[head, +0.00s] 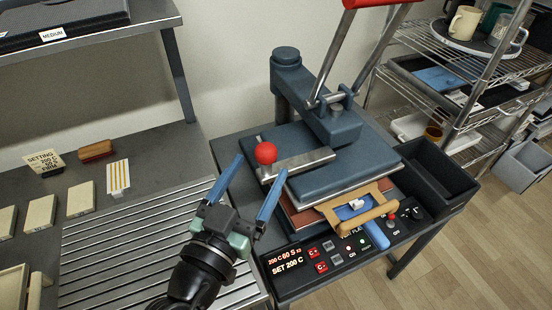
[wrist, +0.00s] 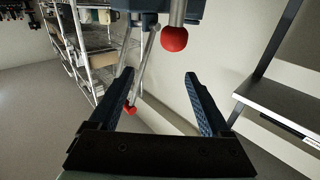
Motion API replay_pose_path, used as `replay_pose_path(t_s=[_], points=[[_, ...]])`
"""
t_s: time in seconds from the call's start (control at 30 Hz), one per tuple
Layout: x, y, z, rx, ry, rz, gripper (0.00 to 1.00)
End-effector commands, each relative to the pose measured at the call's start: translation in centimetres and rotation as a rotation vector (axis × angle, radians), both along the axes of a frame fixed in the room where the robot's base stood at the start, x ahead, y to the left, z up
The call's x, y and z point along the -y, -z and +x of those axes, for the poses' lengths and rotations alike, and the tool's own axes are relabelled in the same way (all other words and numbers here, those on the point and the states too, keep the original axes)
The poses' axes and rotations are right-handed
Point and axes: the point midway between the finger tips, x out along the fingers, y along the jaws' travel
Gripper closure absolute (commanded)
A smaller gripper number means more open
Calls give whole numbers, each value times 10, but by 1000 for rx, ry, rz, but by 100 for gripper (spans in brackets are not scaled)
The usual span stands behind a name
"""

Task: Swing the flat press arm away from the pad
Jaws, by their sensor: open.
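In the head view the press's blue-grey upper plate (head: 345,170) lies over the reddish pad (head: 300,218), which shows only along its front edge. A metal bar (head: 305,163) runs from the plate to a red ball knob (head: 265,153) at the left. My gripper (head: 262,166) is open and empty, its two blue fingers pointing at the knob from the front left. In the wrist view the knob (wrist: 174,39) shows above and beyond the fingertips (wrist: 159,73), not gripped. Whether a finger touches it I cannot tell.
A long lever with a red grip (head: 375,3) rises behind the press. A wooden handle (head: 360,208) sticks out at the front, above a control panel (head: 345,250). A black bin (head: 430,172) and wire shelf (head: 455,95) stand right. A ribbed metal surface (head: 135,245) lies left.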

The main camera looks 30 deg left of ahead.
Motion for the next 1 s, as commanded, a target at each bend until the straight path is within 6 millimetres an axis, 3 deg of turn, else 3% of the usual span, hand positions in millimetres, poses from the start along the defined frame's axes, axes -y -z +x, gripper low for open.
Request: replay_pose_path(t_s=[0.03, 0.1, 0.27, 0.8, 1.0], points=[[-7, 23, -9, -19, -12, -8, 18], [-12, 34, -16, -30, -20, -13, 18], [-16, 35, -12, -34, -24, -17, 18], [-30, 33, 82, -33, -21, -17, 18], [-33, 34, 103, -33, -22, -15, 18]])
